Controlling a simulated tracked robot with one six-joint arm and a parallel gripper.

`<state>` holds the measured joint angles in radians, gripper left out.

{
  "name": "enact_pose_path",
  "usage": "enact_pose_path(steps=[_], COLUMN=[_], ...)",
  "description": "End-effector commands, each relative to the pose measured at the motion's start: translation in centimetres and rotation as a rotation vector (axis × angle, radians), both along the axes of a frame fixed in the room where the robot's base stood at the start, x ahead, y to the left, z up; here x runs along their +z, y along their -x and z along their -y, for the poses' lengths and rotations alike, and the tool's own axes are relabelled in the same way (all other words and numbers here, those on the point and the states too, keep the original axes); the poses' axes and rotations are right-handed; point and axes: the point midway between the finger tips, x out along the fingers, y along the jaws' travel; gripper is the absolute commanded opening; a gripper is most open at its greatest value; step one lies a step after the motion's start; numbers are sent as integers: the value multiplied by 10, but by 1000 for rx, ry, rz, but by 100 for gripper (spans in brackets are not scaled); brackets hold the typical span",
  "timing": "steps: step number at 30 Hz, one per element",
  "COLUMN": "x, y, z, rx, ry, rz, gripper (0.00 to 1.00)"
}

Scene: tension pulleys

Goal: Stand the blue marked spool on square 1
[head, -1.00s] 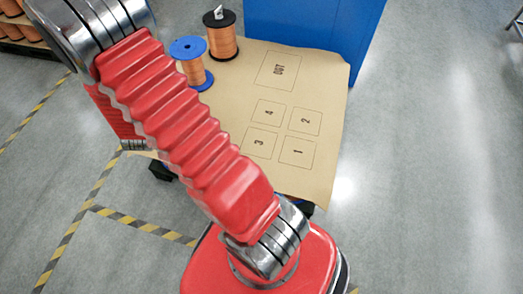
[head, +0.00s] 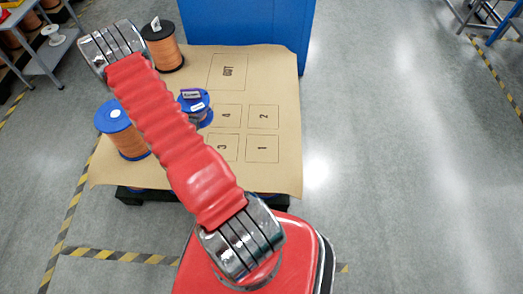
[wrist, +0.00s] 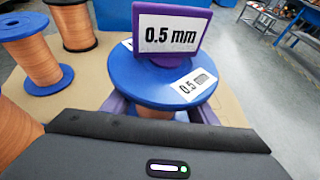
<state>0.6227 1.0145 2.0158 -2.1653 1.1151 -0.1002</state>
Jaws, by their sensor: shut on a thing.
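The blue spool with a purple tag (head: 198,106) shows in the head view beside square 4, partly behind my arm. In the wrist view its blue top flange (wrist: 160,78) and the purple plate reading 0.5 mm (wrist: 172,36) fill the middle. My gripper (wrist: 158,112) is shut on this spool; its light purple fingers show at both sides under the flange. The spool looks upright; I cannot tell whether it touches the mat. Square 1 (head: 262,148) is empty, at the lower right of the four numbered squares. My arm hides the gripper in the head view.
A plain blue spool (head: 122,130) stands at the mat's left. A black-topped spool (head: 163,48) stands at the back; the wrist view shows another blue spool (wrist: 30,50) near it. A blue box (head: 245,30) stands behind the mat. Square 2 (head: 263,116) and OUT (head: 228,72) are clear.

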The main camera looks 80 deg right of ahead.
Motion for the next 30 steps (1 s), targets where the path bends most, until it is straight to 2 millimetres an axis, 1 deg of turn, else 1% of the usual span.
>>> enact_pose_path(steps=[1, 3, 8, 9, 11, 15, 21, 25, 27, 30], x=[-9, -20, -46, -53, -63, -86, -116, -130, -135, -138], y=[15, 35, 81, 94, 112, 155, 216, 245, 254, 260], z=[10, 20, 40, 44, 49, 59, 65, 65, 65, 65], rx=[-37, -84, -189, -217, -255, -347, -470, -529, -547, -561], ry=[1, 0, 1, 1, 0, 1, 1, 2, 3, 4], rz=[0, 0, 0, -1, -1, 0, -1, 0, 1, 1], gripper=[10, 10, 10, 10, 10, 10, 10, 10, 10, 10])
